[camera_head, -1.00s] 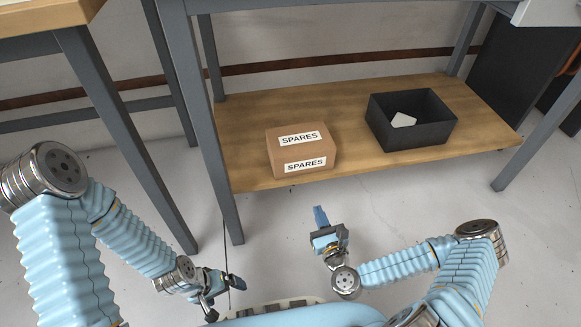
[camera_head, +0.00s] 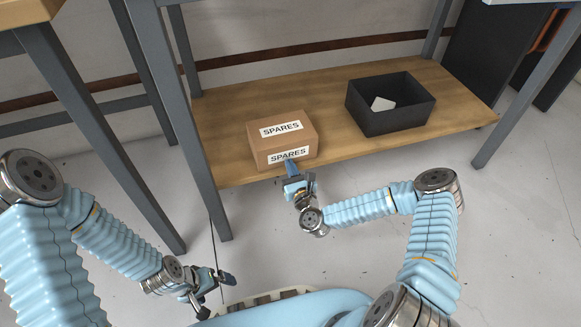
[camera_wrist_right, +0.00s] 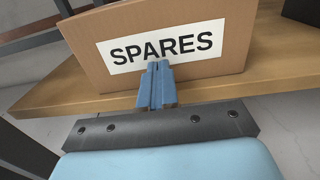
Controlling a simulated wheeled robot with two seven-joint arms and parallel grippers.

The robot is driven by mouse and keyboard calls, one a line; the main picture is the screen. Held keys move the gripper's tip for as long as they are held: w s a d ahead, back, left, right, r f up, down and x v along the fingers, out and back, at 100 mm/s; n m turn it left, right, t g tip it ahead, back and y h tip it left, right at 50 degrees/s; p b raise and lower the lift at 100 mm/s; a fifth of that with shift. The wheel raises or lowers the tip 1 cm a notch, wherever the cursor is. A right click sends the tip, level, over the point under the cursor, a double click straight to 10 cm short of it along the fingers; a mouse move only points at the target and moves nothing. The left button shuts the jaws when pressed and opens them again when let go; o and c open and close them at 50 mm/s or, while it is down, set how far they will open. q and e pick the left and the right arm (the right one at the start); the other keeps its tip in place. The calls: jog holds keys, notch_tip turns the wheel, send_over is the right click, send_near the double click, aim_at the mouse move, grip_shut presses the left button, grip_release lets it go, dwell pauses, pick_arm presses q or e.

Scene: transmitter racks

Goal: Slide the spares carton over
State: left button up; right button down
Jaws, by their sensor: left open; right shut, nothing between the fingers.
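The spares carton (camera_head: 281,140) is a brown box with SPARES labels on its top and front. It sits on the wooden lower shelf near its front edge, towards the left end. My right gripper (camera_head: 292,168) is shut and empty, its tips at the carton's front face by the lower label. In the right wrist view the shut blue fingers (camera_wrist_right: 158,78) overlap the bottom of the label on the carton (camera_wrist_right: 205,55); I cannot tell if they touch it. My left gripper (camera_head: 214,292) is open and empty, low and well in front of the shelf.
The wooden shelf (camera_head: 225,110) has free room behind the carton and between it and a black open bin (camera_head: 400,118) with a white item (camera_head: 383,104) inside. A grey table leg (camera_head: 178,130) stands left of the carton.

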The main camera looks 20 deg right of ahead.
jog(key=shift+w, duration=0.25)
jog(key=w+b, duration=0.2)
jog(key=w, duration=0.1)
jog(key=shift+w+a+f, duration=0.1)
jog(key=shift+f, duration=0.05)
jog(key=shift+w, duration=0.15)
jog(key=shift+r, duration=0.2)
